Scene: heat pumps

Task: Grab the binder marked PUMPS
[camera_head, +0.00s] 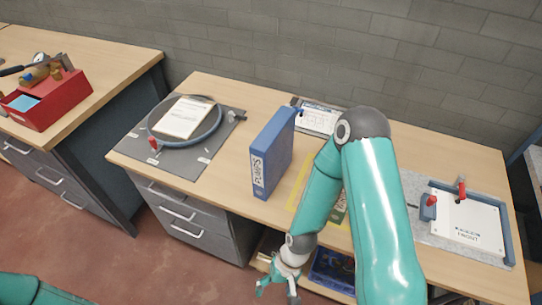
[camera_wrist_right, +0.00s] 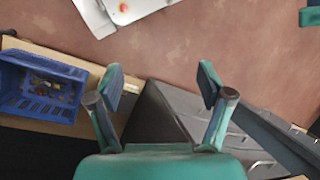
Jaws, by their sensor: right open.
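A blue binder (camera_head: 275,150) stands upright on the wooden workbench (camera_head: 232,92), left of my right arm. Its spine faces the front and carries a white label with vertical lettering that looks like PUMPS. My right gripper (camera_head: 278,284) is low in front of the bench edge, below and apart from the binder. In the right wrist view the right gripper (camera_wrist_right: 162,80) has its fingers spread with nothing between them, and the binder does not show there. Part of my left arm shows at the lower left corner of the head view; its gripper is out of sight.
A grey mat (camera_head: 186,166) with a hose ring and white booklet lies left of the binder. A white plate (camera_head: 466,222) with red-handled parts is at the right. A blue crate (camera_wrist_right: 42,85) sits below the bench top. A red box (camera_head: 48,100) stands on the left bench.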

